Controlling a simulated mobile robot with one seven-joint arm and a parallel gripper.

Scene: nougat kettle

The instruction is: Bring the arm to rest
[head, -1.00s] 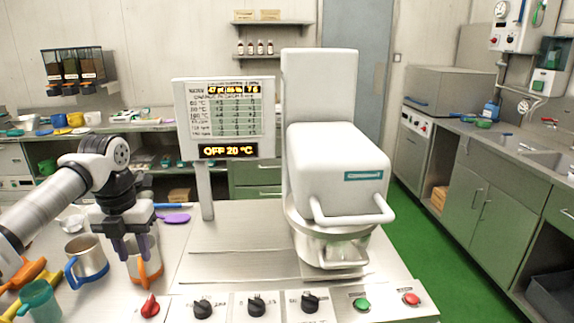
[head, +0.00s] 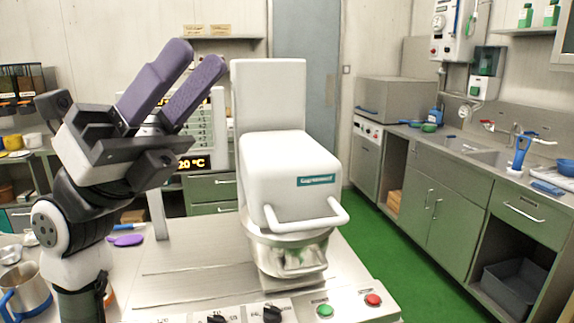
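My gripper (head: 190,72) is raised at the left of the head view, its two purple fingers pointing up and to the right. The fingers are apart with a gap between them, and nothing shows in it. My arm below it stands folded close to the camera. It hides part of the display panel (head: 203,128) and most of a mug with an orange handle. The white kettle machine (head: 290,175) stands to the right of my gripper, its head lowered over the metal bowl (head: 285,255).
A steel mug with a blue handle (head: 22,292) stands at the lower left. A purple spoon-like tool (head: 126,240) lies on the steel table (head: 185,270). The green floor (head: 400,260) is clear between the machine and the sink counter (head: 460,165) at the right.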

